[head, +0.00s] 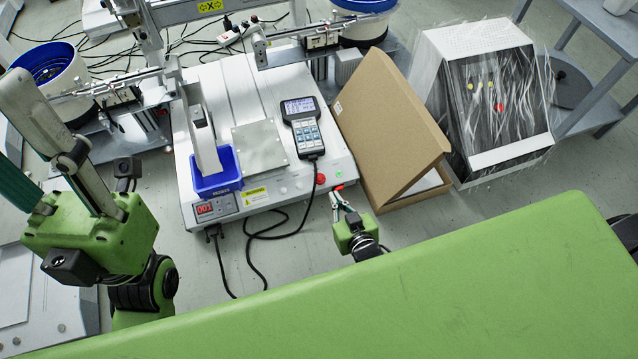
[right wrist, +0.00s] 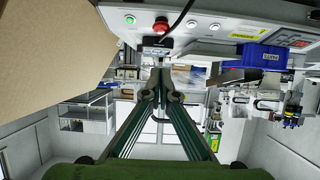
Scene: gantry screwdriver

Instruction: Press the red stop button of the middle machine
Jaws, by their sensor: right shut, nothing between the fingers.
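In the right wrist view the red button (right wrist: 160,25) is at the top centre, between a green button (right wrist: 129,20) and a white one (right wrist: 191,24). My right gripper (head: 338,194) is shut and empty, just in front of that corner. Its joined tips (right wrist: 161,78) show below the button, with a gap between them. My left gripper (head: 24,142) is at the left, empty, its fingers apart, one running off the frame.
A cardboard box (head: 385,125) leans close against the machine's right side. A handheld controller (head: 303,122) and a blue bin (head: 215,177) are on the machine's top. A black cable (head: 290,228) hangs over its front. A film-wrapped machine (head: 490,105) stands further right.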

